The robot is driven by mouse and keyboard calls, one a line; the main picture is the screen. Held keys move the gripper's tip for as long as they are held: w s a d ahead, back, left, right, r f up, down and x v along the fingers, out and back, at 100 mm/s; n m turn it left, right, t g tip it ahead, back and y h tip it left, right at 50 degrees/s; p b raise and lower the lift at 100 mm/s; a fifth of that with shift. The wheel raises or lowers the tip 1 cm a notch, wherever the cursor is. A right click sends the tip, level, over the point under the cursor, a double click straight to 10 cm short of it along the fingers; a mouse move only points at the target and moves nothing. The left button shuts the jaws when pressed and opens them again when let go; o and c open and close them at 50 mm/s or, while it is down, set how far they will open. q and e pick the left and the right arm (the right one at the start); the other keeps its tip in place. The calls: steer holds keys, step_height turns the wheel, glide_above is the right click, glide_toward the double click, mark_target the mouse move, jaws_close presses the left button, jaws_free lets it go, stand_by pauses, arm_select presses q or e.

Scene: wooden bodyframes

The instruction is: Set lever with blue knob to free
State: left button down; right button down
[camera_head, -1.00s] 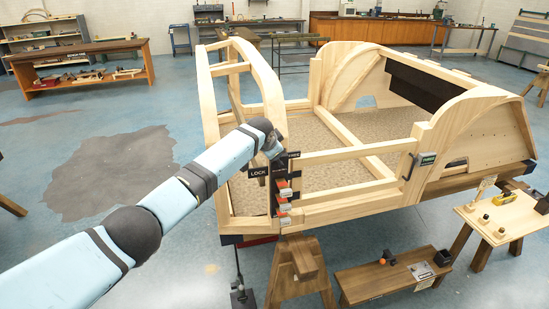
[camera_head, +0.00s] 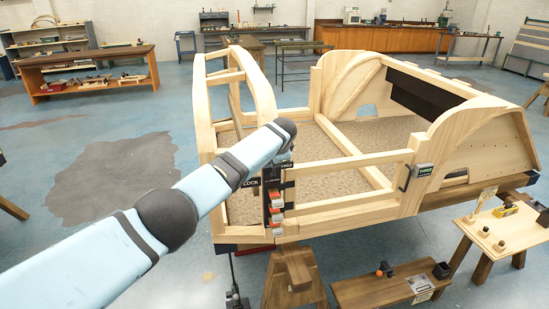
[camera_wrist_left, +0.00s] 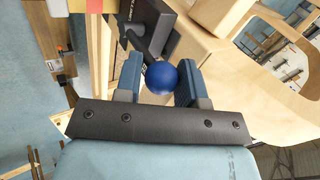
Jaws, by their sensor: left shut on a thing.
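The blue knob (camera_wrist_left: 162,77) sits between the two blue finger pads of my left gripper (camera_wrist_left: 157,84) in the left wrist view; the gripper is shut on it. The dark lever (camera_wrist_left: 145,45) runs from the knob toward a black bracket. In the head view my left arm hides the knob and most of the lever. A black LOCK label (camera_head: 250,183) shows at the left of the lever mount (camera_head: 272,200) on the wooden frame post. No FREE label is readable now. My right gripper is not in view.
The wooden bodyframe (camera_head: 345,205) stands around the mount. Orange-and-white parts (camera_head: 276,215) sit on the mount below the lever. A low bench (camera_head: 370,291) stands in front, and a small table (camera_head: 503,228) is at the right. Open floor lies to the left.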

arm_select(q)
steer(key=shift+f, duration=0.1)
steer(key=c, duration=1)
jaws_free()
steer(key=shift+w, duration=0.1)
steer(key=shift+s+r, duration=0.25)
steer(key=shift+r, duration=0.15)
steer(key=shift+b+v, duration=0.4)
steer(key=shift+v, duration=6)
steer(key=shift+d+f, duration=0.1)
steer(key=shift+d, duration=0.05)
